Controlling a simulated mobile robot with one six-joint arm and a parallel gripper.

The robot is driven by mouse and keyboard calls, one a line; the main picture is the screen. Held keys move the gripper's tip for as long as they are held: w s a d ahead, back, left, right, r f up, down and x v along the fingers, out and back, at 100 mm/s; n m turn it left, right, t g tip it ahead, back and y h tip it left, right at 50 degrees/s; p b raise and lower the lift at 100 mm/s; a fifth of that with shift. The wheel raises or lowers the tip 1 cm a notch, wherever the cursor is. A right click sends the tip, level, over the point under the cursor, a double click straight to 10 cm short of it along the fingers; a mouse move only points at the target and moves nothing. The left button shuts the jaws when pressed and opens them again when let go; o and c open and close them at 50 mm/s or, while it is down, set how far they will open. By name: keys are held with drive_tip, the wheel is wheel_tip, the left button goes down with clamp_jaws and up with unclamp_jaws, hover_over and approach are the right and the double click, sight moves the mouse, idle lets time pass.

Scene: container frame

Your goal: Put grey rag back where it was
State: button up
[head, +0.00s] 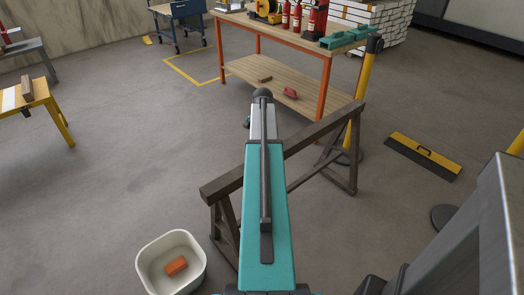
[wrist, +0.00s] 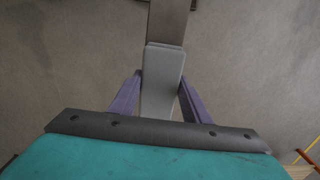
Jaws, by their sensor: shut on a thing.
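In the wrist view my gripper (wrist: 160,100) is shut on a light grey, flat, strip-like thing, the grey rag (wrist: 163,75). Its two purple-grey fingers press on either side of it. Beyond the rag a darker beam runs up to the top edge. It looks like the top beam of the dark wooden sawhorse (head: 320,136) in the head view. The rag lines up with this beam and overlaps it. I cannot tell whether it rests on it or hangs above it.
A white bin (head: 143,256) holding an orange-brown block (head: 176,266) stands at the lower left. A workbench (head: 245,76) with red extinguishers stands behind. A yellow post (head: 363,90) stands close to the sawhorse's right end.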

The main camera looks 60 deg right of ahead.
drive_tip(key=shift+f, duration=0.1)
drive_tip(key=o, duration=1)
drive_tip(key=shift+r, duration=6.15)
drive_tip(key=shift+s, duration=0.1)
